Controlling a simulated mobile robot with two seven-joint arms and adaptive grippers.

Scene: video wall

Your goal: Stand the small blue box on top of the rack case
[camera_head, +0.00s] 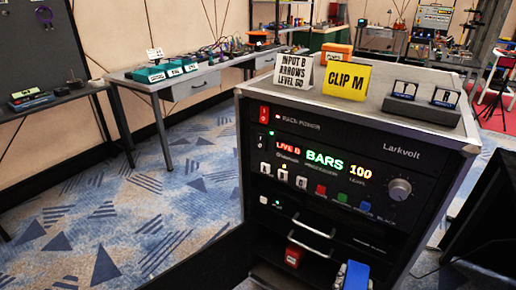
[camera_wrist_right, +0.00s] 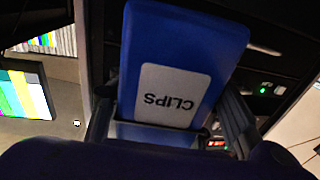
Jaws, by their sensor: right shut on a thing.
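The rack case (camera_head: 358,107) stands in the middle right of the head view, with a grey top and a black front with lit displays. The small blue box (camera_head: 356,276) is at the bottom edge of the head view, low in front of the case and well below its top. My right gripper (camera_head: 353,284) is shut on it, mostly cut off by the frame. In the right wrist view the blue box (camera_wrist_right: 187,35) sits between both fingers (camera_wrist_right: 168,128), its white CLIPS label upside down. My left gripper is not in view.
On the case top stand a white sign (camera_head: 294,69), a yellow CLIP M card (camera_head: 346,80) and two small dark units (camera_head: 424,97) at the right. Bare top shows between and in front of them. Handles (camera_head: 313,228) stick out of the front, above a red item (camera_head: 293,256).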

